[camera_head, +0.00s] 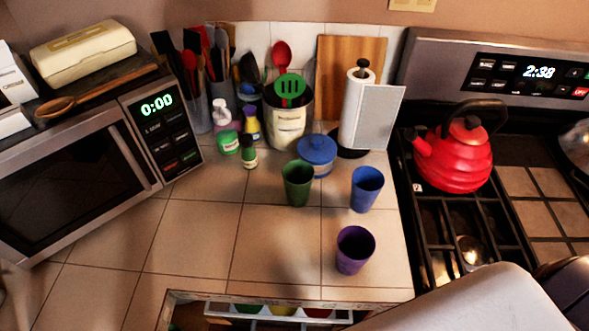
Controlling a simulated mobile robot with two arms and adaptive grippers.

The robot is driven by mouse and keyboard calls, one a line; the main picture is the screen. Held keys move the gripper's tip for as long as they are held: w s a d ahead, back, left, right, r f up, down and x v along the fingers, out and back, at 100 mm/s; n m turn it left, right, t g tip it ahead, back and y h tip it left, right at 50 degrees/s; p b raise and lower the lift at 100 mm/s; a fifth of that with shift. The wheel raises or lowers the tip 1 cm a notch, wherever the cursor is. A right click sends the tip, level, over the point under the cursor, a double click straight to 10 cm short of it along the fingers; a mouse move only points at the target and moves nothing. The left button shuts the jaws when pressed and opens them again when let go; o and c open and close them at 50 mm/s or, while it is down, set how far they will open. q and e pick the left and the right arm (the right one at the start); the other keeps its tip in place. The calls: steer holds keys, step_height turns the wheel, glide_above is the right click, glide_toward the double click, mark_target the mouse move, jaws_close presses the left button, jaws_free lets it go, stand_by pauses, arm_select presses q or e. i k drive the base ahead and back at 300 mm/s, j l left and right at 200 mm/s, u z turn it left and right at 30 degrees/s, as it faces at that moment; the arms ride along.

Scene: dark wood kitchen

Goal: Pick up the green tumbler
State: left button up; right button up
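The green tumbler (298,184) stands upright on the tiled counter (195,235), near the middle of the head view. A blue tumbler (366,189) stands to its right, apart from it. A purple tumbler (355,250) stands nearer to me, to the lower right. Neither of my grippers shows. A pale arm part, which seems to be mine, enters at the bottom right.
A microwave (80,185) stands at the left. Small bottles and a utensil crock (288,125) are behind the tumblers, beside a paper towel holder (368,115). A red kettle (453,155) sits on the stove at right. An open drawer (265,314) shows below the counter edge.

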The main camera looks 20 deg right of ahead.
mark_target(297, 175)
steer(key=k+l+z, duration=0.1)
steer(key=z, duration=0.3)
steer(key=l+z, duration=0.35)
steer(key=k+j+u, duration=0.35)
steer(key=k, duration=0.15)
steer(key=k+j+u, duration=0.35)
steer(key=k, duration=0.15)
steer(key=l, duration=0.1)
